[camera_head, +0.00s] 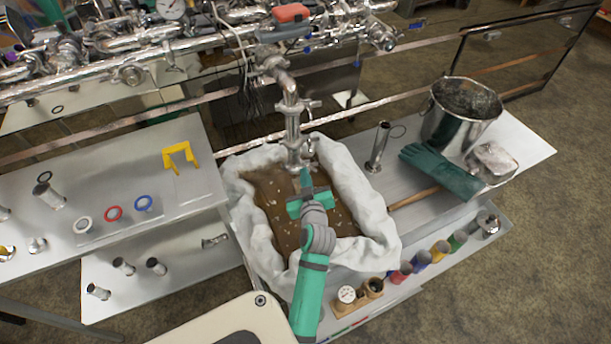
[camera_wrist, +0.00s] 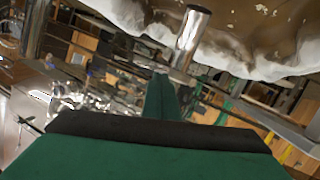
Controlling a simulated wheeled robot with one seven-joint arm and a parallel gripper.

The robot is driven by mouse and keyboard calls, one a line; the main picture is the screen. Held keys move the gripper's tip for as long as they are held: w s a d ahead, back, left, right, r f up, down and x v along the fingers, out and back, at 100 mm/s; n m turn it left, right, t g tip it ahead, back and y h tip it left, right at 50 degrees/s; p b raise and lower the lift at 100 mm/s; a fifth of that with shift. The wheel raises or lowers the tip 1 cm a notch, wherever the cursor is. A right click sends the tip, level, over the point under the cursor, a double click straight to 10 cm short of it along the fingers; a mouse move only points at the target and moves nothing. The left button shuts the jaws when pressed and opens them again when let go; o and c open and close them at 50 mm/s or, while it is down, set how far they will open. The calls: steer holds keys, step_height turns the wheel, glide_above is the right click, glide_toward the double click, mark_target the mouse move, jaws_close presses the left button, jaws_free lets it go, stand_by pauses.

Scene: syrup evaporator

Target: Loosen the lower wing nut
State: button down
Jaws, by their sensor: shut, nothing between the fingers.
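A vertical metal pipe (camera_head: 293,125) comes down over a cloth-lined bin of brown liquid. It carries clamps at two heights, the upper one (camera_head: 312,104) with a small part sticking out to the right. The lower wing nut (camera_head: 310,146) seems to be the small part at the right of the lower clamp, too small to make out clearly. My green gripper (camera_head: 305,173) is shut and empty, its tip just below the pipe's lower end; contact cannot be told. In the wrist view my gripper's finger (camera_wrist: 161,98) points toward a shiny pipe end (camera_wrist: 191,38).
The white cloth (camera_head: 372,212) forms a raised rim around the bin. To the right are a metal bucket (camera_head: 452,130), green gloves (camera_head: 440,170) and a metal cylinder (camera_head: 378,148). A left shelf holds a yellow bracket (camera_head: 180,157) and coloured rings (camera_head: 113,213). Pipework (camera_head: 130,75) runs behind.

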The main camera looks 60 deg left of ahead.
steer(key=s+d+r, duration=0.4)
steer(key=d+r, duration=0.2)
steer(key=d, duration=0.3)
steer(key=shift+s, duration=0.15)
steer(key=shift+d+r+m, duration=0.1)
steer(key=shift+r+m, duration=0.1)
steer(key=shift+m, duration=0.3)
steer(key=w+a+f, duration=0.1)
steer(key=a+f, duration=0.1)
steer(key=a, duration=0.1)
steer(key=w+a+f, duration=0.2)
steer(key=a, duration=0.1)
steer(key=w+a+f, duration=0.1)
steer(key=a+f, duration=0.1)
steer(key=a, duration=0.1)
steer(key=shift+w+f, duration=0.2)
stand_by(0.3)
